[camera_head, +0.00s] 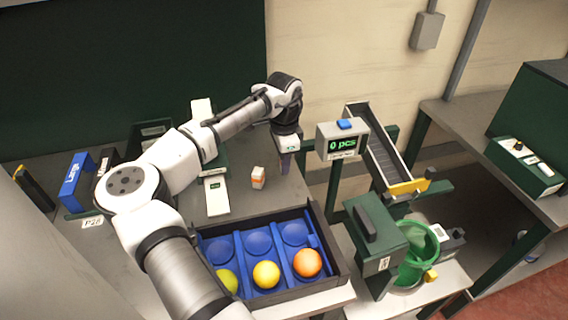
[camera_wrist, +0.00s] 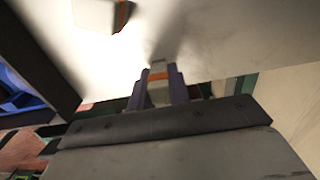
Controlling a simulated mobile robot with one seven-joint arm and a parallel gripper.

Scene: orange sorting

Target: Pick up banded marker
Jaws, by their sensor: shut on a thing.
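My gripper (camera_head: 285,165) points down over the grey table, right of a small white block and behind the blue-lined tray. In the wrist view its two dark purple fingers (camera_wrist: 157,88) are shut on a small pale piece with an orange band, the banded marker (camera_wrist: 158,75). Its lower part is hidden between the fingers, and I cannot make it out in the head view. The white block with orange marks (camera_head: 258,177) stands apart on the table; it also shows at the top of the wrist view (camera_wrist: 95,12).
A counter reading "0 pcs" (camera_head: 341,141) stands close right of my gripper, before a chute (camera_head: 376,140). A green basket (camera_head: 415,258) is at lower right.

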